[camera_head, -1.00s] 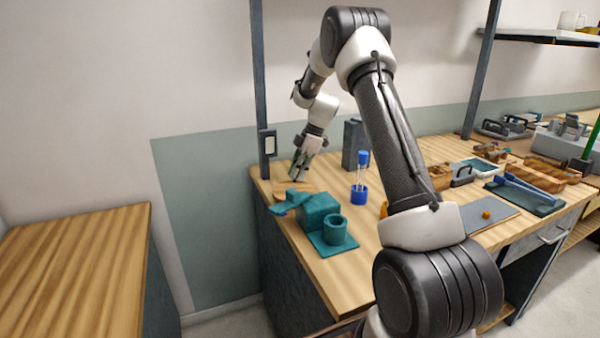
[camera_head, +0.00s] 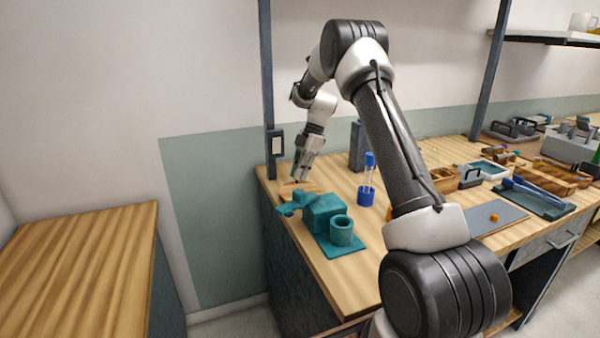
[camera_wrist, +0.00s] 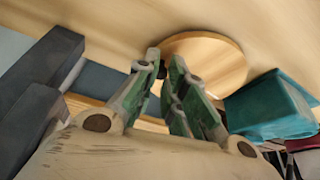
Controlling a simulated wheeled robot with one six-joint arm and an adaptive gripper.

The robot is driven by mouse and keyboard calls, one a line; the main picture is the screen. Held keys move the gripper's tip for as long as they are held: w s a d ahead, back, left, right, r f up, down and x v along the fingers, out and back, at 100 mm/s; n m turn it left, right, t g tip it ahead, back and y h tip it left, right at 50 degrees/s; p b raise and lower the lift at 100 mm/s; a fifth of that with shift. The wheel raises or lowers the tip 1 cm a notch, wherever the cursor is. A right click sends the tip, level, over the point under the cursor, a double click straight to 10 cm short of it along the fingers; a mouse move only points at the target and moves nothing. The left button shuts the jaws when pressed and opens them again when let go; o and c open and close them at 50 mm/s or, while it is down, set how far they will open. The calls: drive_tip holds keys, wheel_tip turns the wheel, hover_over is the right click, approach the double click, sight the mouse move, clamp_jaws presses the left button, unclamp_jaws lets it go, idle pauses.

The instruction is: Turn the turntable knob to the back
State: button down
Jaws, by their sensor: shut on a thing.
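The turntable is a round light-wood disc (camera_wrist: 215,60) lying on the bench, seen in the wrist view just beyond my fingertips. In the head view the turntable (camera_head: 300,190) shows only in part, behind the teal fixture and below my gripper. My gripper (camera_head: 299,180) points down at the disc's edge. In the wrist view my gripper (camera_wrist: 165,62) has its green-padded fingers close together at the left side of the disc, shut on a small dark knob (camera_wrist: 155,84). The fingers hide most of the knob.
A teal fixture (camera_head: 324,214) with a cup-shaped holder (camera_head: 341,232) stands in front of the turntable. A blue-capped glass tube in a blue base (camera_head: 366,195) and a dark grey block (camera_head: 357,147) stand to the right. A dark post (camera_head: 268,90) rises behind at left.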

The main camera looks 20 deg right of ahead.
drive_tip(key=shift+s+f, duration=0.2)
drive_tip(key=c, duration=1.4)
unclamp_jaws()
drive_tip(key=shift+w+r, duration=0.1)
drive_tip(key=v, duration=1.2)
